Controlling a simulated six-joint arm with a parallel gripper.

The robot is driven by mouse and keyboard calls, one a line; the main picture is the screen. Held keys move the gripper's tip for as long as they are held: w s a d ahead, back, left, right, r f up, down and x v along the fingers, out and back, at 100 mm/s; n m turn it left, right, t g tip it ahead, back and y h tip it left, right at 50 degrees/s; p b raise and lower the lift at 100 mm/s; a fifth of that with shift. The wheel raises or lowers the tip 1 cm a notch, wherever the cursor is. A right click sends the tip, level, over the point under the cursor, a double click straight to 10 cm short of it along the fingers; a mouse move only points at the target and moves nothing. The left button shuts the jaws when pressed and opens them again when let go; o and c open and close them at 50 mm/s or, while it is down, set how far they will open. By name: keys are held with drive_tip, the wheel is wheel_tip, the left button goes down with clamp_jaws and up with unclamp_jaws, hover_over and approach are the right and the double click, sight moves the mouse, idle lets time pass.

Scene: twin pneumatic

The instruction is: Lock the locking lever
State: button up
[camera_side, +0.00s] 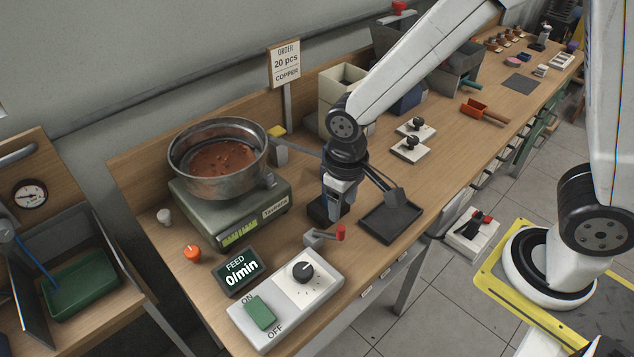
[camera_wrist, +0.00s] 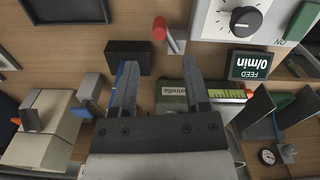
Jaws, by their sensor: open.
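A small grey lever with a red knob (camera_side: 340,232) stands on the wooden bench between the control box and the black tray. In the wrist view the red knob (camera_wrist: 160,28) is at the top centre, with its grey arm running down to the right. My gripper (camera_side: 333,212) points down just behind the lever in the side view. In the wrist view my gripper (camera_wrist: 161,75) has its two fingers spread with nothing between them. The red knob is beyond the fingertips and apart from them. The lever's base is partly hidden in the wrist view.
The feeder bowl (camera_side: 218,128) stands at left on its green-grey base. The control box (camera_side: 285,300) with dial and green switch and the FEED display (camera_side: 238,272) reading 0/min are in front. The black tray (camera_side: 391,222) lies right of the lever. An orange knob (camera_side: 192,252) is at left.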

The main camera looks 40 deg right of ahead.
sight(341, 228)
drive_tip(key=shift+f, duration=3.8)
clamp_jaws()
